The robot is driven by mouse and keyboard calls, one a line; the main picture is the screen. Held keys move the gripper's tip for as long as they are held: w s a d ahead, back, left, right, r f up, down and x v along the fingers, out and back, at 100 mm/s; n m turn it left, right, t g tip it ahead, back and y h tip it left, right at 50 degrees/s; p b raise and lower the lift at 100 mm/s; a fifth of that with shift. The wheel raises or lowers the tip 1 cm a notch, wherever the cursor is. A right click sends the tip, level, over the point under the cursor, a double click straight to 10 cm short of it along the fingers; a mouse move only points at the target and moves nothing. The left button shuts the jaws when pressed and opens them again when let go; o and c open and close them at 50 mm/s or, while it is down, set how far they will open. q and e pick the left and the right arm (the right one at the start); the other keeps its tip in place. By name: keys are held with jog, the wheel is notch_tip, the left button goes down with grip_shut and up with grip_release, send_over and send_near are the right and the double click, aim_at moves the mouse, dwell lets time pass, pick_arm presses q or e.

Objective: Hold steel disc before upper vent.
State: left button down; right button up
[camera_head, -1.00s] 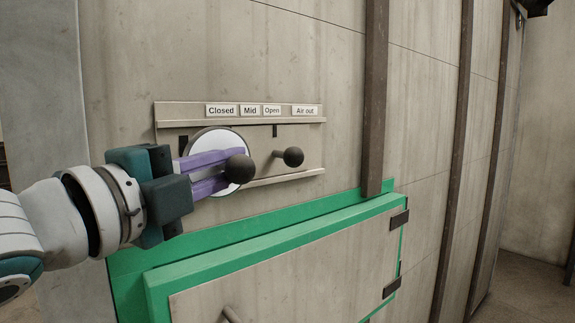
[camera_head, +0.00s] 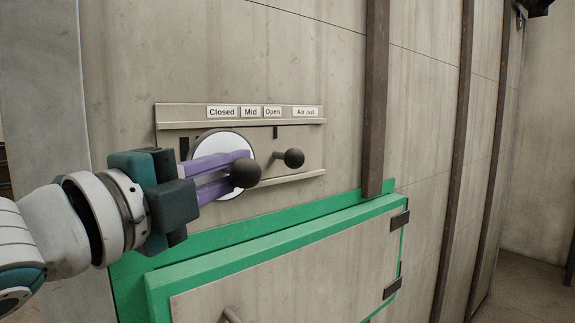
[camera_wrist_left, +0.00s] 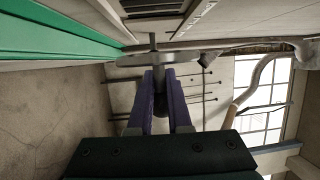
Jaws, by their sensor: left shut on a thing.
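The steel disc (camera_head: 239,143) is round and pale with a dark rim, in front of the left part of the upper vent panel (camera_head: 314,137). A dark ball knob (camera_head: 245,173) shows at the purple fingertips. My left gripper (camera_head: 228,172) is shut on the disc, seemingly by this knob; the fingers hide part of the disc. In the left wrist view the disc (camera_wrist_left: 197,57) shows nearly edge-on beyond the fingers. I cannot tell whether it touches the panel. My right gripper is not in view.
A second ball knob (camera_head: 294,158) sticks out at the right. Labels "Closed", "Mid", "Open" and "Air out" line the upper rail (camera_head: 180,113). Below is a green-framed door (camera_head: 290,270). A brown upright (camera_head: 376,100) stands right of the panel.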

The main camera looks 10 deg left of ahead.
pick_arm(q)
jog(key=s+d+p, duration=0.1)
jog(key=s+d, duration=0.6)
jog(key=d, duration=0.1)
jog(key=shift+d, duration=0.35)
jog(key=shift+r, duration=0.1)
dwell(0.3)
